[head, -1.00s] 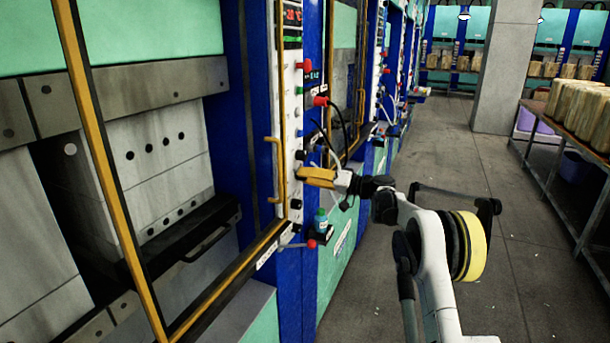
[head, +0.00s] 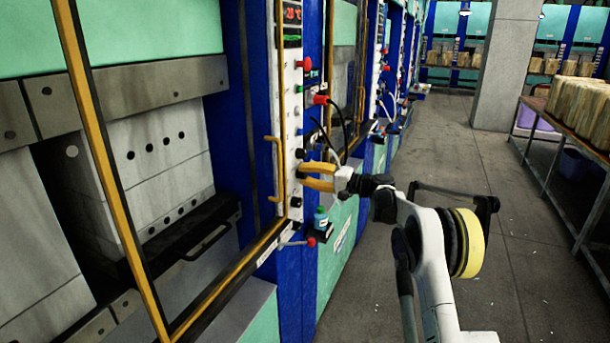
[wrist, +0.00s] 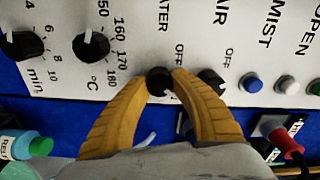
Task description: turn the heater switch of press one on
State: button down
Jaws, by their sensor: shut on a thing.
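The heater switch (wrist: 159,82) is a black rotary knob on the white control panel (wrist: 130,75), below lettering partly readable as "ATER" with "OFF" beside it. My gripper (wrist: 160,84) has its two yellow fingers closed around this knob, one on each side. In the head view my gripper (head: 303,176) reaches the narrow white panel (head: 291,120) of the near press from the right. The knob itself is hidden there behind the fingers. A white mark shows at the knob's lower edge in the wrist view.
A temperature dial (wrist: 91,45) and a minutes dial (wrist: 22,45) sit left of the switch. Another black knob (wrist: 211,80) is close by the right finger. A blue button (wrist: 250,83) lies farther right.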

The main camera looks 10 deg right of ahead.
jog(key=c, duration=1.1)
grip_release()
jog(key=shift+a, duration=0.1)
jog(key=v, duration=1.2)
